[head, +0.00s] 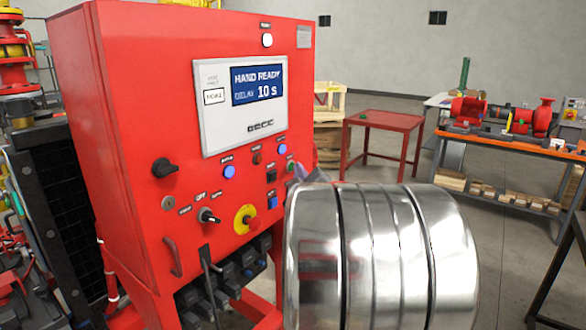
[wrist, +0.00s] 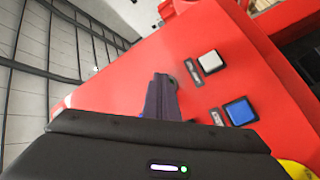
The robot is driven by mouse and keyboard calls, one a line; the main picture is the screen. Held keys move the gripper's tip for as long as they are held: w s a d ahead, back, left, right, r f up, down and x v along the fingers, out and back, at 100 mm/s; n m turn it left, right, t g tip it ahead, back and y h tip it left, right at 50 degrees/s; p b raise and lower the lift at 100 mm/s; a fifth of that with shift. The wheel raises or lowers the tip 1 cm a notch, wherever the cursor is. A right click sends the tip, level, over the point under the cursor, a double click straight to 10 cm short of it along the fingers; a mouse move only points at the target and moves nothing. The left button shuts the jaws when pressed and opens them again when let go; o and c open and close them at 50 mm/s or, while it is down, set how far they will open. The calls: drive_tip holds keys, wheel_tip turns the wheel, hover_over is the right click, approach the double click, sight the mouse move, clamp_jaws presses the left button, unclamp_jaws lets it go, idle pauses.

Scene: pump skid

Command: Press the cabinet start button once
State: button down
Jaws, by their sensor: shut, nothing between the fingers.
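The red cabinet (head: 130,70) stands at the left in the head view, and its red front also fills much of the wrist view (wrist: 255,65). Its display (head: 257,84) reads HAND READY and 10 s. A small greenish round button (head: 291,167) sits at the right of the panel; the button labels are too small to read. My gripper (wrist: 162,95) is shut and empty, its dark fingers pointing at the panel beside a round fitting they partly hide. In the head view my arm hides most of the gripper. I cannot tell whether the fingertips touch the panel.
The wrist view shows a pale square button (wrist: 208,61) and a blue square button (wrist: 240,110) right of the fingers.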

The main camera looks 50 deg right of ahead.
drive_tip(key=shift+w, duration=0.15)
idle(0.5)
drive_tip(key=shift+s, duration=0.85)
drive_tip(key=shift+s, duration=0.1)
drive_tip(key=s, duration=0.4)
drive_tip(key=shift+s+d, duration=0.3)
drive_tip(key=shift+s, duration=0.1)
drive_tip(key=shift+s, duration=0.1)
idle(0.7)
